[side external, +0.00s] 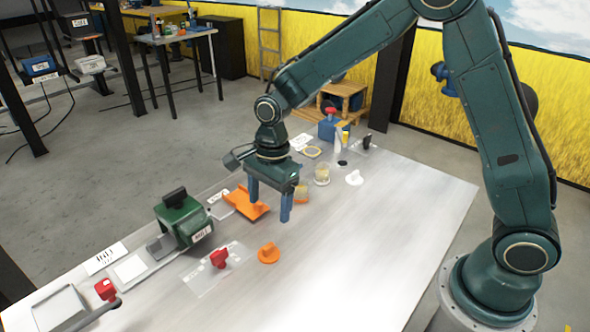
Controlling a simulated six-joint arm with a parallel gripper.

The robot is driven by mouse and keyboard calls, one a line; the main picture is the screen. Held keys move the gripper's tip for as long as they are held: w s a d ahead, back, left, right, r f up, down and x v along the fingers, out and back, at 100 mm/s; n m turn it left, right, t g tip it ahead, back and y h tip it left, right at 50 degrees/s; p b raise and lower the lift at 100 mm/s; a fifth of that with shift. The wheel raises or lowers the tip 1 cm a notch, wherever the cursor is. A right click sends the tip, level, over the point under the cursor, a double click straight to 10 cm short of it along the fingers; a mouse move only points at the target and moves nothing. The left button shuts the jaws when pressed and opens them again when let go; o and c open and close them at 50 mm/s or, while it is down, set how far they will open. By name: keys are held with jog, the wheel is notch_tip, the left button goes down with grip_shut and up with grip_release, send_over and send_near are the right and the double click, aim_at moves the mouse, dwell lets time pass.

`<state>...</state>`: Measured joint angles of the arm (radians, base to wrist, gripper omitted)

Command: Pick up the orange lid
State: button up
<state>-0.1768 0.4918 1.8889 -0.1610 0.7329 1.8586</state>
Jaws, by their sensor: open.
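The orange lid (268,254), a small round disc with a raised grip, lies on the light metal table (385,240). My gripper (270,208) points down above the table, with its two blue fingers apart and nothing visible between them. In the picture it is above the lid, apart from it. A larger orange piece (243,206) with a raised part lies behind the left finger, which hides some of it. I cannot tell how high the fingertips are above the table.
A red-handled part (220,258) on a clear plate is left of the lid. A green box-shaped device (183,220) stands farther left. A white knobbed disc (354,178) and a clear jar (321,174) are at right. The table's right front is bare.

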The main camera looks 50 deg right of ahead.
send_over(268, 245)
jog(key=shift+d+f, duration=0.2)
jog(key=shift+f, duration=3.75)
jog(key=shift+a+f, duration=0.15)
jog(key=shift+f, duration=1.15)
jog(key=shift+a+f, duration=0.1)
jog(key=shift+f, duration=1.2)
jog(key=c, duration=1)
